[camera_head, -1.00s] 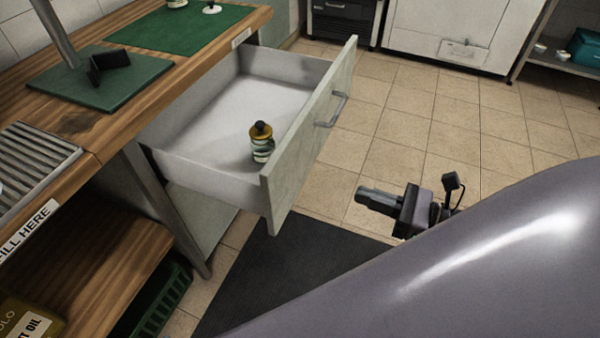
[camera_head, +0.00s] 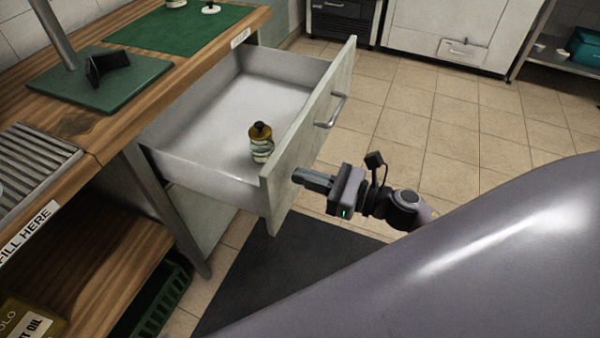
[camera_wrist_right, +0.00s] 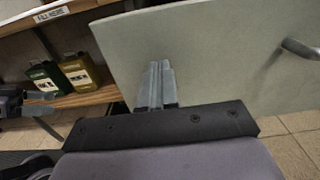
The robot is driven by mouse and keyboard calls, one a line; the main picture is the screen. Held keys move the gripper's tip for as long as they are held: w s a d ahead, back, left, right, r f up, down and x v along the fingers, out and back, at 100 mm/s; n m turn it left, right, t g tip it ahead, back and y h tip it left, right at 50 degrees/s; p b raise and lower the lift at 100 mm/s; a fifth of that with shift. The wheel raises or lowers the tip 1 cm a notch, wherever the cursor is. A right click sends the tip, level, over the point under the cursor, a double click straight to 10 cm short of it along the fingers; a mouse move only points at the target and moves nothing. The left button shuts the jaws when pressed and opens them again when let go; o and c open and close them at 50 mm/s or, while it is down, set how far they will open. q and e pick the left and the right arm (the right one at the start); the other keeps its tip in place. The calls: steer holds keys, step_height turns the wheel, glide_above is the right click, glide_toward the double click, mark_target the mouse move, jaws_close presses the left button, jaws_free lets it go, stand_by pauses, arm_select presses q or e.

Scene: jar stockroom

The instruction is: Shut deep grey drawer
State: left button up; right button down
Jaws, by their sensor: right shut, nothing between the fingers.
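The deep grey drawer (camera_head: 205,172) is pulled well out from under the wooden counter. Its pale grey front panel (camera_head: 318,110) carries a bar handle (camera_head: 331,110), which also shows at the right edge of the right wrist view (camera_wrist_right: 300,48). In the right wrist view the fingers (camera_wrist_right: 157,68) are together before the panel; contact is unclear.
The counter (camera_head: 150,105) holds a green mat (camera_head: 180,30), a dark green base with a post (camera_head: 100,85) and a metal grate (camera_head: 30,165). A green crate (camera_head: 160,300) sits below. Tiled floor (camera_head: 430,130) is open to the right.

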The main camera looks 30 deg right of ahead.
arm_select(q)
steer(key=shift+d, duration=0.15)
arm_select(e)
steer(key=shift+x, duration=0.8)
